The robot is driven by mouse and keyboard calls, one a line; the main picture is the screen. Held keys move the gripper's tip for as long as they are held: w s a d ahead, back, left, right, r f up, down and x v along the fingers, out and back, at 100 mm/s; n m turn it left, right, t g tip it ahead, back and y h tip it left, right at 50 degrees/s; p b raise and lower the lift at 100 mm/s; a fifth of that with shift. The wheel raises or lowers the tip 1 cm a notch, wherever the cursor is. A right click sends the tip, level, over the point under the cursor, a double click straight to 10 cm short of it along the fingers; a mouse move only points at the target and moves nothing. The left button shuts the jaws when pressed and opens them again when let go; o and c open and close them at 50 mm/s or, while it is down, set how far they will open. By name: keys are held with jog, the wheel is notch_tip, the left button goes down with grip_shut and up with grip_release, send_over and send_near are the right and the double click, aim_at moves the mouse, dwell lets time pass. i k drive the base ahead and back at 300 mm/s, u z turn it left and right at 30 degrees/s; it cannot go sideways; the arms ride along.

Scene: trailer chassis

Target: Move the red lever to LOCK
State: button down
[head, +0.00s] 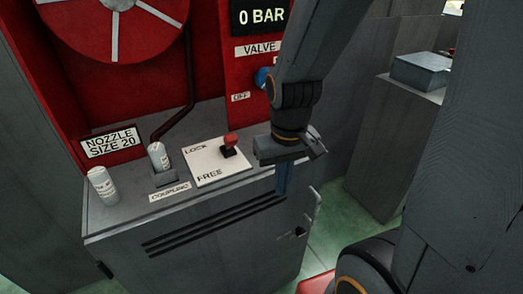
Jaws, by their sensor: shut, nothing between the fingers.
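The red lever (230,141) stands on a dark base at the right side of a white plate (213,162) on the grey cabinet top. The plate reads LOCK at its far left corner and FREE at its near edge. The lever's knob shows level with the far part of the plate; I cannot tell for sure which word it is set to. My gripper (282,188) is to the right of the lever and apart from it. Its blue fingers point down, shut and empty, in front of the cabinet's right edge.
A blue valve knob (264,78) is on the red panel behind. A cabinet handle (314,206) sticks out below my gripper.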

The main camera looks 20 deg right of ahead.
aim_at(230, 139)
jog(key=z, duration=0.55)
jog(key=k, duration=1.4)
jog(key=u, duration=1.35)
